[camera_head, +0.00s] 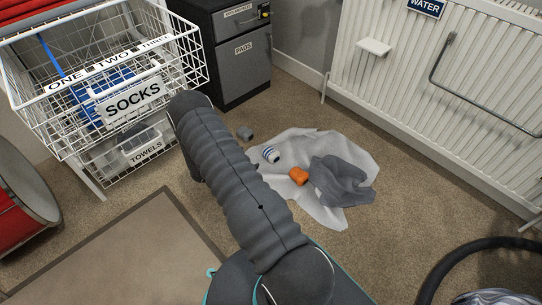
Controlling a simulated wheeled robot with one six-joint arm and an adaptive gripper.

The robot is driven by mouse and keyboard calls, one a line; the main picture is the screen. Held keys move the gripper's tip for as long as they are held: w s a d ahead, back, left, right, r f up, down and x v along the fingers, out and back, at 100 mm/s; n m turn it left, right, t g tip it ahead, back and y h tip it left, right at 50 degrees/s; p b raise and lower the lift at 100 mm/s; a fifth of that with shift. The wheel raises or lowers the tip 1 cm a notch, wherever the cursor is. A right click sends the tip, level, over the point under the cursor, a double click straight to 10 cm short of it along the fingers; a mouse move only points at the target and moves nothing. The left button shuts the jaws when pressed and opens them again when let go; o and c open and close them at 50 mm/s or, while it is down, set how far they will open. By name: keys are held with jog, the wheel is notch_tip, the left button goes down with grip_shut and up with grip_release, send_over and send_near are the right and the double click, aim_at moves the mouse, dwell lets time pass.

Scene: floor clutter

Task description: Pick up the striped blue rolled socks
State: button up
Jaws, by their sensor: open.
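The striped blue rolled socks (270,154), a small white roll with dark blue stripes, lie at the upper left part of a white cloth (328,148) spread on the carpet. An orange object (298,175) and a crumpled grey cloth (342,181) lie on the same white cloth, to the right of and below the socks. My grey ribbed arm runs up the middle of the view, left of the socks and apart from them in the picture. My gripper does not show.
A small grey item (245,133) lies on the carpet near a dark cabinet (243,72). A wire basket rack labelled SOCKS (133,97) and TOWELS stands at the left. A white radiator (420,80) lines the right wall. A black hose (450,265) curves at lower right. Carpet right of the cloth is clear.

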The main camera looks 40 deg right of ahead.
aim_at(271, 152)
jog(key=shift+d+f, duration=0.1)
jog(key=shift+f, duration=0.45)
jog(key=shift+w+d+f, duration=0.1)
jog(key=shift+d+f, duration=0.1)
jog(key=shift+d, duration=0.1)
jog(key=b+x, duration=0.1)
jog(key=x, duration=1.2)
jog(key=shift+w+b, duration=0.1)
jog(key=shift+b, duration=0.3)
jog(key=shift+r, duration=0.1)
jog(key=shift+c, duration=0.3)
jog(key=c, duration=0.8)
